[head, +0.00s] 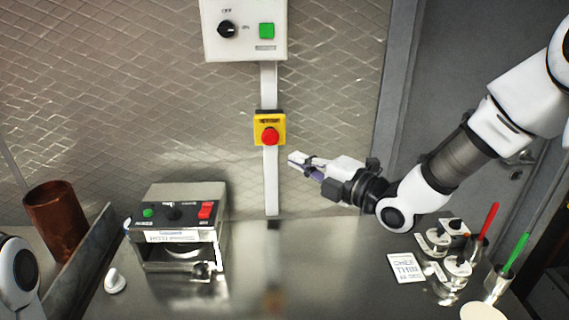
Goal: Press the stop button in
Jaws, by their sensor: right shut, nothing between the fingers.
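The stop button (270,136) is a round red knob on a yellow box, fixed to a white vertical conduit on the wall. My right gripper (291,160) is shut and empty, its tips pointing left. In the picture the tips are just below and to the right of the button, with a visible gap; the depth between them is hard to tell. My left arm shows only as a white link at the lower left edge, and its gripper is out of view.
Above is a white control box (245,50) with a black knob and green button. A steel machine (178,225) with a red switch stands on the counter at left, near a copper cylinder (57,215). Several small containers and a white card (405,268) are at right. The middle counter is clear.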

